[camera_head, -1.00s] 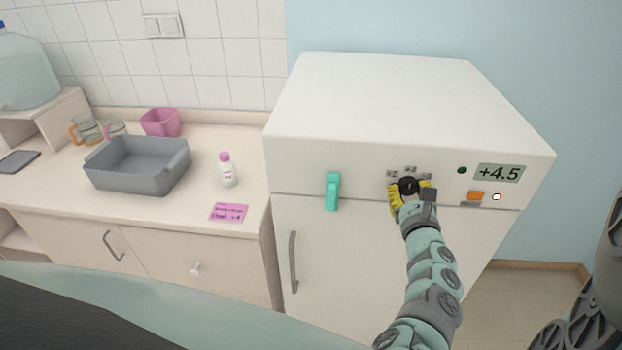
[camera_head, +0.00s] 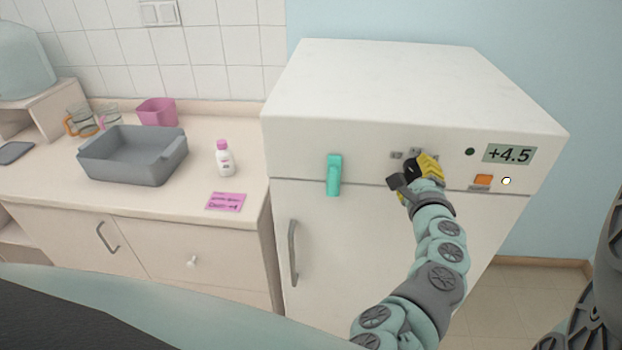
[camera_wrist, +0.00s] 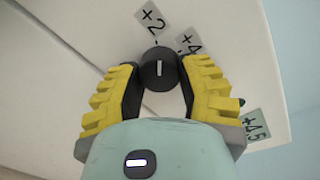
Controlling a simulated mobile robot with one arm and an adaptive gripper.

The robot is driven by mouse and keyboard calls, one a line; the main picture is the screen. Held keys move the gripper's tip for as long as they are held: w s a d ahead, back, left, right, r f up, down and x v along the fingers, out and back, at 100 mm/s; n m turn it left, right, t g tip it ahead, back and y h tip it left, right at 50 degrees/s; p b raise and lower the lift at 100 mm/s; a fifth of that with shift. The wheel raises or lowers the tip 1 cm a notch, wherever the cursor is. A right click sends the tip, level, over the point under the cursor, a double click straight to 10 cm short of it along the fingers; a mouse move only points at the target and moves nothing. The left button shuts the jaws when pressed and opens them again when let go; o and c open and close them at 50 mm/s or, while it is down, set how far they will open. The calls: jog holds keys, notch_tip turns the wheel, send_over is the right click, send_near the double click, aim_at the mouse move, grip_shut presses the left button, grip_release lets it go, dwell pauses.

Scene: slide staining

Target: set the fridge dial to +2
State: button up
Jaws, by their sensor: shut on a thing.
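The fridge dial is a round black knob with a white pointer line, between my fingers in the wrist view (camera_wrist: 158,72). My gripper (camera_head: 415,176) is shut on it, with yellow-backed fingers on either side (camera_wrist: 160,95). In the wrist view the pointer line points up, roughly toward the +2 label (camera_wrist: 152,17); the +4 label (camera_wrist: 188,41) lies up and right of the knob. The fridge display (camera_head: 509,154) reads +4.5. In the head view the dial is largely covered by my gripper.
The white fridge (camera_head: 400,85) has a teal latch (camera_head: 334,175) left of the dial, an orange button (camera_head: 483,180) and a green lamp (camera_head: 470,152) to its right. The counter at left holds a grey tub (camera_head: 130,165), a white bottle (camera_head: 224,160) and a pink note (camera_head: 226,202).

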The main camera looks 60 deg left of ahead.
jog(key=shift+n+b, duration=0.45)
jog(key=shift+n, duration=0.65)
jog(key=o, duration=1.2)
jog(key=shift+d, duration=0.1)
jog(key=v, duration=0.7)
jog(key=shift+s, duration=0.25)
jog(key=shift+r, duration=0.1)
